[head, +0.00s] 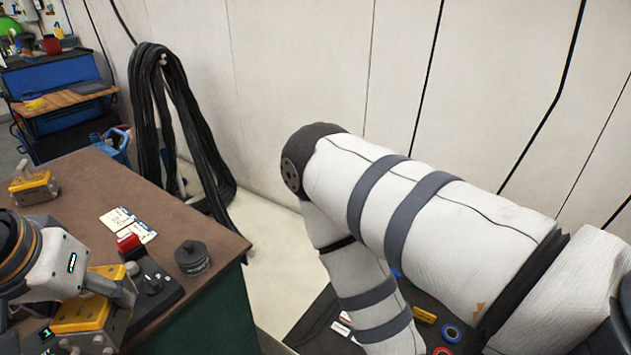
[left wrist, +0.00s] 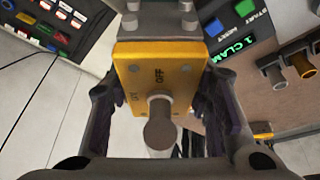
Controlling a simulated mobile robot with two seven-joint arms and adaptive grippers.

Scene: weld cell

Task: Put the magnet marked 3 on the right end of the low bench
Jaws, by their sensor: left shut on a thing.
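My left gripper (head: 92,298) is at the lower left of the head view, over the brown table. It is shut on a yellow magnet block (head: 72,318) with grey metal parts. In the left wrist view this magnet (left wrist: 135,75) sits between the two fingers, its ON/OFF face and round grey knob towards the camera. No number is readable on it. A second yellow magnet (head: 38,187) stands on the far left of the brown table; its marking is unreadable. A low dark surface (head: 318,318) at the bottom centre may be the low bench; my right arm covers much of it. My right gripper is out of view.
The brown table (head: 85,180) bears white cards (head: 127,222), a red-topped item (head: 128,242), a black box (head: 152,285) and a dark round stack (head: 192,257). Tape rolls (head: 451,333) lie on the low surface. Black cables (head: 160,130) hang on the wall.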

